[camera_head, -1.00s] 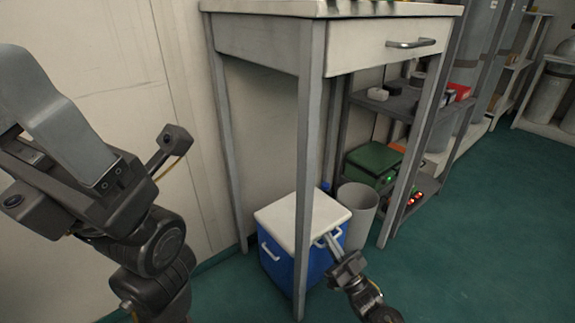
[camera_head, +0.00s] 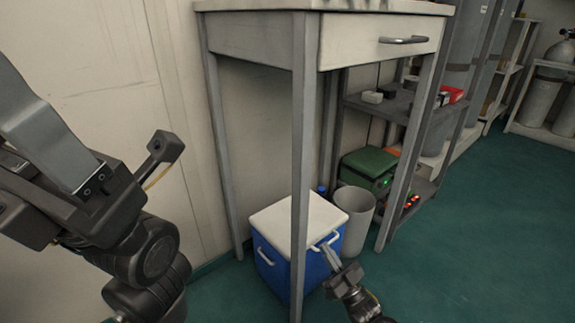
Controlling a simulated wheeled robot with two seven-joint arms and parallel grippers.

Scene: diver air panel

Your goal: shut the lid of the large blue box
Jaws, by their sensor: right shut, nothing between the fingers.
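The large blue box (camera_head: 270,266) stands on the floor under the tall table, partly behind the table's front leg. Its white lid (camera_head: 271,222) lies flat on top, and I see no gap below it. White handles show on its sides. My right gripper (camera_head: 326,250) is shut and empty, with its fingertips close to the box's right side near the handle. I cannot tell whether it touches.
The tall table (camera_head: 301,150) has a drawer and grey legs around the box. A grey bin (camera_head: 356,215) stands right of the box. A shelf (camera_head: 395,103) holds a green case (camera_head: 368,165). The green floor (camera_head: 480,220) at the right is clear.

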